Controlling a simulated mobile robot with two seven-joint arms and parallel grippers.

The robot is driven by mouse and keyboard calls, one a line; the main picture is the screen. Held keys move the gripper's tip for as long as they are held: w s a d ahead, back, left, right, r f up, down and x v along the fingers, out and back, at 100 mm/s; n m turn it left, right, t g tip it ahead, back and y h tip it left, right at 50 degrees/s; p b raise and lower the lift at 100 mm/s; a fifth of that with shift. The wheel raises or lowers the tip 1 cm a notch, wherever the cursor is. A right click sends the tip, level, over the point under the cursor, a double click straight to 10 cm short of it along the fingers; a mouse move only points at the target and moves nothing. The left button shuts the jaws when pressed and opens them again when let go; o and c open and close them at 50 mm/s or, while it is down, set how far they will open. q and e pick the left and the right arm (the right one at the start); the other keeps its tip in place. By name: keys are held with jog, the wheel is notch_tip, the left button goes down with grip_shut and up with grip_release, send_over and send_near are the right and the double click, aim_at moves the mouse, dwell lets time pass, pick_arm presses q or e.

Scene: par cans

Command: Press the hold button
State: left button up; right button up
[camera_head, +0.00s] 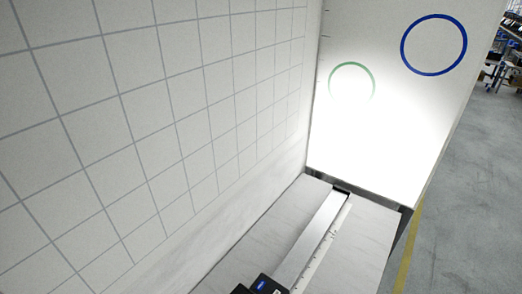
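No hold button can be made out in the head view. A black block with a small blue label (265,285) shows at the bottom edge, mostly cut off; I cannot tell what it is or whether it carries a button. Neither of my grippers is in view.
A light counter (362,240) carries a long white rail with a marked scale (318,238). A grid-lined wall (150,120) stands along its left. A brightly lit white end panel (385,130) bears a green ring (333,73) and a blue ring (404,56). Open floor (465,200) lies right.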

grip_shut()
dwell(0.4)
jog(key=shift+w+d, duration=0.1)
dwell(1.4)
